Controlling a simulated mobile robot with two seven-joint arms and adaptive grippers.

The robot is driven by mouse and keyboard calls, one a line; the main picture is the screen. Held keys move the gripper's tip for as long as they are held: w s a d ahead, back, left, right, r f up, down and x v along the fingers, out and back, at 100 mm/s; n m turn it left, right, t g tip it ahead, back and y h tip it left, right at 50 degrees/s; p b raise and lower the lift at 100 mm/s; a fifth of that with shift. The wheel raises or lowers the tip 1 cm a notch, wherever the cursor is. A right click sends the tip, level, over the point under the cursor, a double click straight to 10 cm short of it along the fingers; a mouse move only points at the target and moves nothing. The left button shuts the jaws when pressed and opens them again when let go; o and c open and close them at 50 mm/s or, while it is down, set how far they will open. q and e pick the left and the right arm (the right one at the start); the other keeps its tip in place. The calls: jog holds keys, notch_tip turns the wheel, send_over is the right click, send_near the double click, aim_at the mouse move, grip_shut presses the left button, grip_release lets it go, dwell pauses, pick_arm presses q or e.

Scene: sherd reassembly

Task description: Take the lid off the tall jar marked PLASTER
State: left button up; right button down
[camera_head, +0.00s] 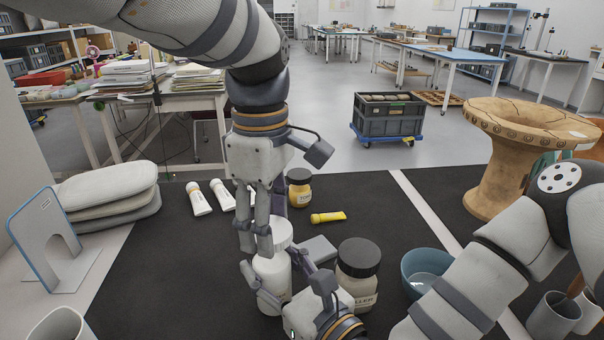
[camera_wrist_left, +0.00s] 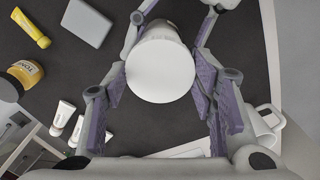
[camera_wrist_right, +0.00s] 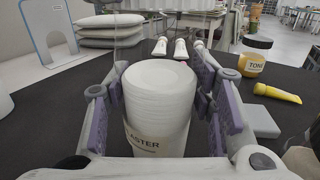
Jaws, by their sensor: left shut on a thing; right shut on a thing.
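The tall white PLASTER jar (camera_head: 270,272) stands on the dark mat; its partly hidden label shows in the right wrist view (camera_wrist_right: 150,143). Its round white lid (camera_head: 281,232) shows as a plain disc in the left wrist view (camera_wrist_left: 160,71). My left gripper (camera_head: 262,236) reaches down from above, shut on the lid with a finger on either side. My right gripper (camera_head: 275,270) is lower, shut on the jar's body, its pads on both sides in the right wrist view (camera_wrist_right: 160,105). I cannot tell whether there is a gap between lid and jar.
A dark-lidded jar (camera_head: 358,282) and a blue bowl (camera_head: 427,270) stand to the right.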

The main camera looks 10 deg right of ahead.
pick_arm(q)
jog(key=shift+n, duration=0.4)
pick_arm(e)
jog(key=shift+f, duration=0.1)
pick_arm(q)
jog(key=shift+a+r, duration=0.1)
jog(key=shift+r, duration=1.15)
jog(key=shift+r, duration=0.1)
notch_tip(320, 180, up, 4)
jog(key=shift+f, duration=0.1)
pick_arm(e)
jog(key=c, duration=0.7)
grip_release()
jog(key=shift+o, duration=0.3)
